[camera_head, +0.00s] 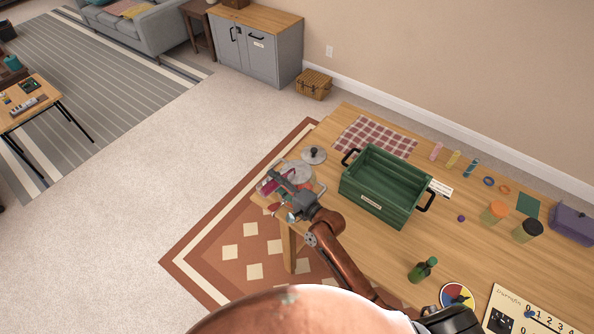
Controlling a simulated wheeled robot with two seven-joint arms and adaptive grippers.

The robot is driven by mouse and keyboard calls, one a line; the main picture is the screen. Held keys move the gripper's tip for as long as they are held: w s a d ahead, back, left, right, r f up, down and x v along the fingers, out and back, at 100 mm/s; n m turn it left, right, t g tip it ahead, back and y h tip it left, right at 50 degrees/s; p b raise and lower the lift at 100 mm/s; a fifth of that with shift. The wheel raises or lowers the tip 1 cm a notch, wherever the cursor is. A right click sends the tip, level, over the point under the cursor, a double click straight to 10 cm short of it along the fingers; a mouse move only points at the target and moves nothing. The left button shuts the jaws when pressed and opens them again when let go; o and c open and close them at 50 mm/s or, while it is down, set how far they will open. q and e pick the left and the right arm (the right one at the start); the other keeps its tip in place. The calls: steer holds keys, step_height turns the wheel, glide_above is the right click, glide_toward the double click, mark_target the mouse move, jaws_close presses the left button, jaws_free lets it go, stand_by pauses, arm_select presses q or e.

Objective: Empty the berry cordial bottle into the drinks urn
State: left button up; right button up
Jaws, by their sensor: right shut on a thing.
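My right gripper (284,186) is over the far left corner of the wooden table, shut on a magenta thing that looks like the berry cordial bottle (268,187). The bottle is mostly hidden by the gripper and seems tilted; its mouth and fill level cannot be made out. A pale, clear round vessel (299,170), likely the drinks urn, is just beyond and partly behind the gripper. Whether bottle and urn touch is unclear. A round grey lid with a dark knob (313,155) lies beside it. My left gripper is not in view.
A green crate (366,205) with black handles stands right of the gripper on the table (392,250). A checked cloth (375,137) lies behind it. A green bottle (422,270), orange-lidded jar (494,212), dark-lidded jar (527,230) and purple box (574,224) are further right.

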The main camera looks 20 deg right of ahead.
steer(key=shift+d+m+p, duration=0.1)
steer(key=shift+m+p, duration=0.35)
steer(key=shift+m, duration=0.05)
stand_by(0.6)
steer(key=shift+w+r, duration=0.1)
steer(key=shift+r, duration=0.1)
